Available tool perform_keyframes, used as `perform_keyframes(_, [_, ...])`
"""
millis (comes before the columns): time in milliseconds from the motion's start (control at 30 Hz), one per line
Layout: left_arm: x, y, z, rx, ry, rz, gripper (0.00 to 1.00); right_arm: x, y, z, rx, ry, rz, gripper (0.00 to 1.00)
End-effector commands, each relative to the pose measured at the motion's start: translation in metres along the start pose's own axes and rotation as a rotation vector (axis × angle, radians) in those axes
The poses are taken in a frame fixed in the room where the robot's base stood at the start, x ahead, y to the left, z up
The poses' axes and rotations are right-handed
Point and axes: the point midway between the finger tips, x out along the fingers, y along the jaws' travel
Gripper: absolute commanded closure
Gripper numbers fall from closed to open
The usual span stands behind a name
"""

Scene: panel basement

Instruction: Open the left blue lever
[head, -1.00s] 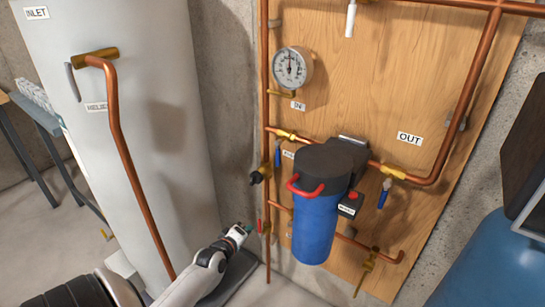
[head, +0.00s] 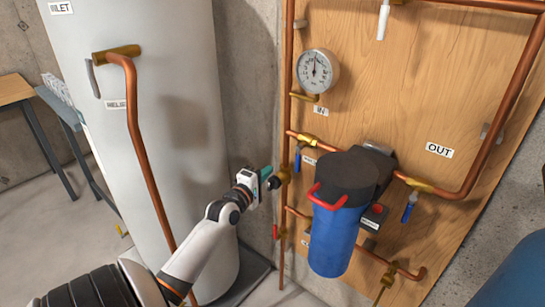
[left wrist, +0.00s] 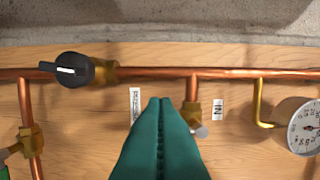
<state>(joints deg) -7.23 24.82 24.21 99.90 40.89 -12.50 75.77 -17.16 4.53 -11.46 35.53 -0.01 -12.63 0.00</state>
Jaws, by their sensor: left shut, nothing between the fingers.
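The left blue lever (head: 304,158) hangs down from a brass valve (head: 303,137) on the pipe below the IN label. My left gripper (head: 267,178) is shut and empty, left of and a little below this lever in the head view, in front of the upright copper pipe. In the left wrist view its teal fingers (left wrist: 160,130) are pressed together. Beside their tips is a brass valve (left wrist: 193,112) with a pale round end; the blue of its lever does not show there. My right gripper is not in view.
A black knob (left wrist: 68,70) sticks out near the gripper; in the head view it is close to the fingertips. A blue filter housing (head: 335,237) stands to the right. A second blue lever (head: 409,208) hangs under OUT. A pressure gauge (head: 317,70) is above.

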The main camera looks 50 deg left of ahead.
Motion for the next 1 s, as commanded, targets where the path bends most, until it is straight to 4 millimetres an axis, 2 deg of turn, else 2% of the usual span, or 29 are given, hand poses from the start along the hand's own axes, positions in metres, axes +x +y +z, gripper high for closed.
perform_keyframes(300, [0.069, -0.001, 0.001, 0.003, -0.001, -0.003, 1.00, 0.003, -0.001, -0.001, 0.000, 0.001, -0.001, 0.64])
perform_keyframes(400, [0.085, -0.002, -0.002, 0.001, 0.000, -0.001, 1.00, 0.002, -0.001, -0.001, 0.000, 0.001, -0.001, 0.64])
perform_keyframes(500, [0.076, -0.003, -0.020, -0.003, 0.001, 0.000, 1.00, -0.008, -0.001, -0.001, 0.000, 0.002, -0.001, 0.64])
perform_keyframes(633, [0.071, -0.001, -0.032, -0.001, 0.001, 0.001, 1.00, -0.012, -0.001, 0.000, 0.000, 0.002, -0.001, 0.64])
perform_keyframes(1000, [0.069, 0.000, -0.038, 0.002, 0.000, 0.000, 1.00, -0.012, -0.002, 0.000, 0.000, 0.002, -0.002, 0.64])
